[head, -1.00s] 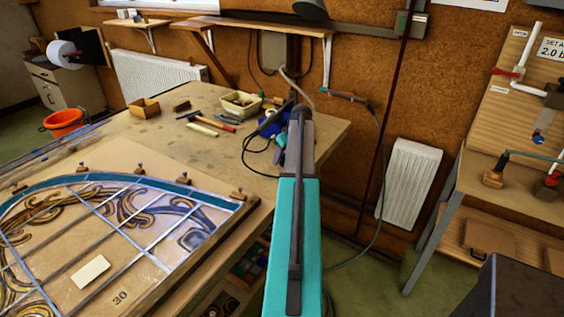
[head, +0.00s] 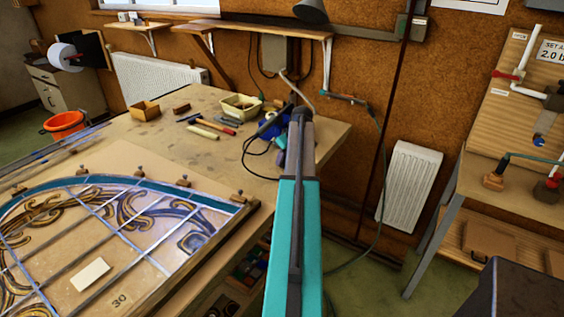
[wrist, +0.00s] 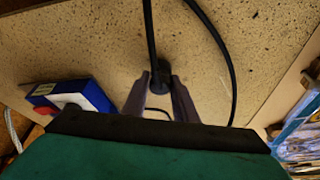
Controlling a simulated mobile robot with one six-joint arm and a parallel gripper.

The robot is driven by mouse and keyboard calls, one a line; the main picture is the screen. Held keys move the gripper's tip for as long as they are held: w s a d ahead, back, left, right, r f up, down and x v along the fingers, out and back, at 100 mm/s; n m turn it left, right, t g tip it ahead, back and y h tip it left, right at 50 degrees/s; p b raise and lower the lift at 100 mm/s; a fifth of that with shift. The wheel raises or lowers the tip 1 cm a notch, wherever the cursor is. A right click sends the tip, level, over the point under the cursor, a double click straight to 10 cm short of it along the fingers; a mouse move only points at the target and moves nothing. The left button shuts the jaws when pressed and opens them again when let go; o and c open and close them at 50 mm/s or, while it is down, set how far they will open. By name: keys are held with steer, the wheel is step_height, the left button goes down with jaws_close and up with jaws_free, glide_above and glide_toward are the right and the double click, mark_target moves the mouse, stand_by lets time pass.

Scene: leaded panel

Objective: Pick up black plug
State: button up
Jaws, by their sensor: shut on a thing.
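The black plug (wrist: 161,76) shows in the wrist view between the two fingertips of my gripper (wrist: 160,88). The fingers are shut on it from both sides. A black cable (wrist: 150,35) runs from the plug toward the top of the picture. Speckled board lies behind the plug; I cannot tell how far the plug is above it. In the head view my arm hides the plug, and my gripper (head: 282,158) is only partly seen at the far right end of the workbench.
A blue and white object (wrist: 75,97) lies left of the gripper in the wrist view. The workbench (head: 165,130) holds a leaded panel (head: 110,225), a cream tray (head: 240,106), a hammer (head: 216,126) and a wooden box (head: 145,110). A white radiator (head: 410,185) is on the wall at right.

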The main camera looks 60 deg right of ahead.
steer(key=shift+r+b, duration=0.8)
steer(key=shift+r, duration=0.65)
steer(key=s+a+r+b, duration=0.1)
steer(key=s+a+b, duration=0.3)
steer(key=s+a, duration=0.5)
steer(key=s, duration=0.3)
steer(key=shift+s+a+r, duration=0.3)
steer(key=shift+s+r, duration=0.05)
steer(key=shift+s, duration=0.05)
steer(key=shift+w, duration=0.1)
